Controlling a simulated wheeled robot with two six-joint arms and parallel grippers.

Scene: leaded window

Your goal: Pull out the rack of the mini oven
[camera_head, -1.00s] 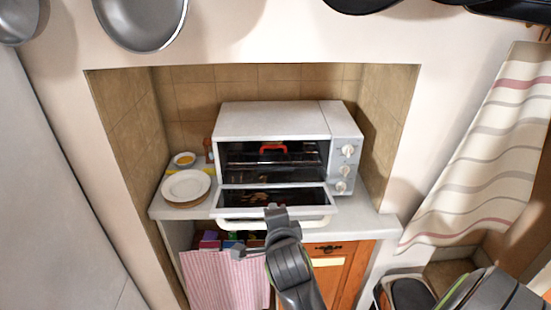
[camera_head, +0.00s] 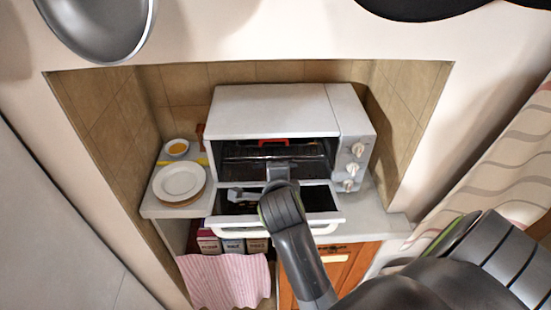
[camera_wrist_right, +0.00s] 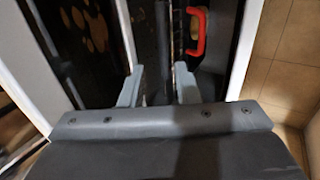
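The white mini oven (camera_head: 275,112) stands in a tiled niche with its door (camera_head: 322,203) folded down open. Inside is a wire rack (camera_head: 310,150), with a red handle (camera_head: 273,142) at the oven opening. The red handle also shows in the right wrist view (camera_wrist_right: 199,34), beyond and to the right of the fingertips. My right gripper (camera_head: 257,183) is over the lowered door, in front of the opening. In the right wrist view its two fingers (camera_wrist_right: 157,80) are apart, with nothing seen held between them. My left gripper is not in view.
A white plate (camera_head: 180,182) and a small bowl (camera_head: 177,148) are on the counter left of the oven. Knobs (camera_head: 353,167) line the oven's right front. A pan (camera_head: 97,25) hangs at the upper left, and a pink striped cloth (camera_head: 222,281) hangs below the counter.

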